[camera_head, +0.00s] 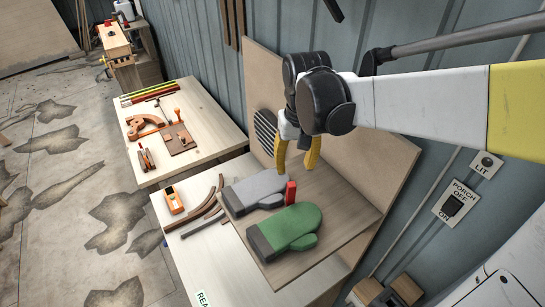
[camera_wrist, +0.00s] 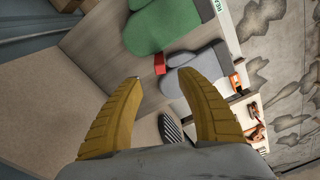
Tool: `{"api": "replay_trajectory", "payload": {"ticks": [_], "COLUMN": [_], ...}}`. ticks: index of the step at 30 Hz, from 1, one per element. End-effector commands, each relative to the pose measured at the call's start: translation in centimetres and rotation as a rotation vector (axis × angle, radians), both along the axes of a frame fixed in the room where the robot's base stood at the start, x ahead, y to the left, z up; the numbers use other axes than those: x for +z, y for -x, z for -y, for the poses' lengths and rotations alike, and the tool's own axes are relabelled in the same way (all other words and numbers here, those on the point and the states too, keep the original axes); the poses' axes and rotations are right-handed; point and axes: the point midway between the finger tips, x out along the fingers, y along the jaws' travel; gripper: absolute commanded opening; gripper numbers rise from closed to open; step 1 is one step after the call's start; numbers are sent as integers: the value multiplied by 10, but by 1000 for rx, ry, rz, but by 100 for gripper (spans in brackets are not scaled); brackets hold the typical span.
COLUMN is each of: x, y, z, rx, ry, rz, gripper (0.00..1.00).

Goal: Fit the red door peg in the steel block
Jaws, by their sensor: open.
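A small red block (camera_head: 291,193), which looks like the red door peg, stands upright on the wooden board between a grey mitt and a green mitt. It also shows in the wrist view (camera_wrist: 159,63), just beyond the fingertips and between them. My gripper (camera_head: 295,170) is open and empty, with its yellow fingers pointing down above the red block. In the wrist view the open fingers (camera_wrist: 160,78) have clear space between them. I cannot make out a steel block in either view.
The grey mitt (camera_head: 258,190) and green mitt (camera_head: 290,230) lie close on either side of the red block. A tall panel (camera_head: 350,165) rises behind the board. Curved wooden strips (camera_head: 198,215) and an orange plane (camera_head: 174,200) lie left. A tool bench (camera_head: 205,105) stands farther back.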

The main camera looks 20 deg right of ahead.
Motion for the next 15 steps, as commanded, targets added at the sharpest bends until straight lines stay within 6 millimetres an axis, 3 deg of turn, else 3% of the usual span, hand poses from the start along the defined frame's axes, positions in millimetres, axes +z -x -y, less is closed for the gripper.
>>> {"api": "replay_trajectory", "payload": {"ticks": [5, 15], "x": [-15, -64], "y": [-14, -15], "z": [-1, 0], "rx": [-8, -10], "ry": [0, 0], "rz": [-65, -72], "gripper": [45, 45]}}
